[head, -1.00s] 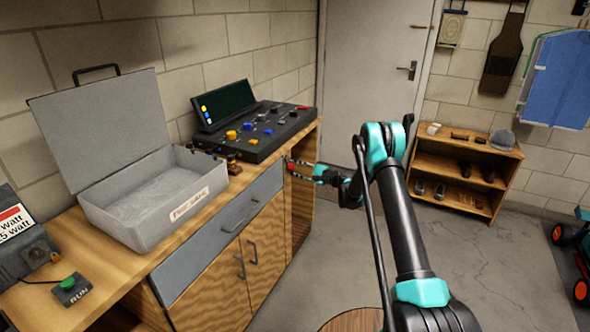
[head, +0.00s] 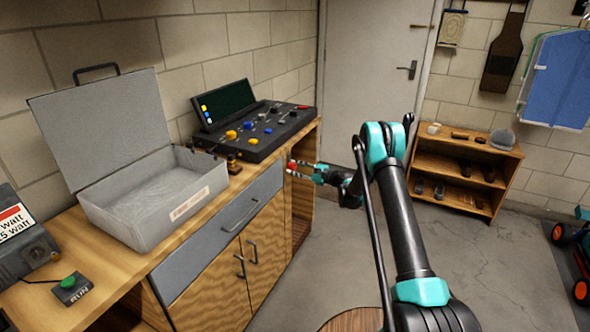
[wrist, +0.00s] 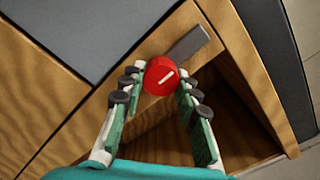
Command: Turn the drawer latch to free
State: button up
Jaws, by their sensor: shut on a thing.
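The drawer latch is a round red knob (wrist: 158,76) with a short white line on its face, and a grey bar (wrist: 188,45) extends from it toward the upper right in the wrist view. It is mounted on the wooden cabinet front beside the grey drawer front (head: 222,226). My gripper (wrist: 160,78) is shut on the red knob, one finger on each side of it. In the head view my gripper (head: 299,171) reaches the cabinet from the right. The red knob (head: 292,164) shows small there. The grey drawer front (wrist: 85,30) also shows in the wrist view.
An open grey case (head: 125,226) and a control panel (head: 262,128) stand on the bench. An open wooden compartment (wrist: 235,105) lies below the latch. The floor (head: 480,265) between the bench and the shoe rack (head: 450,160) is clear.

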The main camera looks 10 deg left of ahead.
jog(key=o, duration=1.2)
jog(key=shift+c, duration=0.2)
jog(key=shift+d, duration=0.15)
jog(key=v, duration=1.1)
jog(key=shift+s+d, duration=0.2)
jog(key=shift+d, duration=0.15)
